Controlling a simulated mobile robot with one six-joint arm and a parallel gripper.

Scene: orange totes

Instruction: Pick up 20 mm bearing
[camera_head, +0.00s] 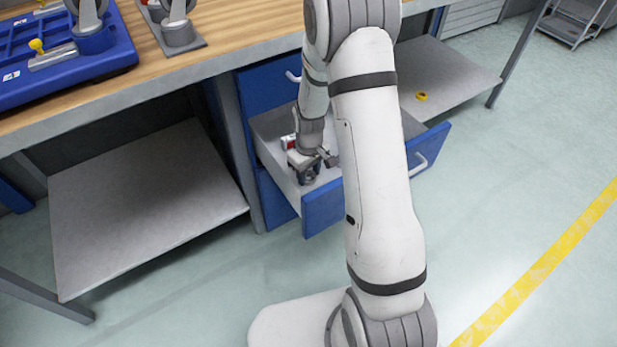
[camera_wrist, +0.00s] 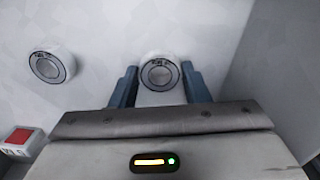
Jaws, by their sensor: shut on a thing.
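My gripper (camera_head: 316,166) is down inside an open blue drawer (camera_head: 323,208) under the workbench. In the wrist view its two blue-grey fingers (camera_wrist: 160,75) are on either side of a white ring-shaped bearing (camera_wrist: 160,57) with a dark circle and small lettering, and they are shut on it. The lettering is too small to read with certainty. A second, similar bearing (camera_wrist: 49,67) lies apart to the left on the pale drawer floor. The bearings cannot be made out in the head view.
A red and white item (camera_wrist: 20,138) lies at lower left in the wrist view. The drawer wall (camera_wrist: 270,75) rises close on the right. The wooden workbench top (camera_head: 225,48) overhangs the drawer's back. A yellow ring (camera_head: 421,96) lies on the lower shelf to the right.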

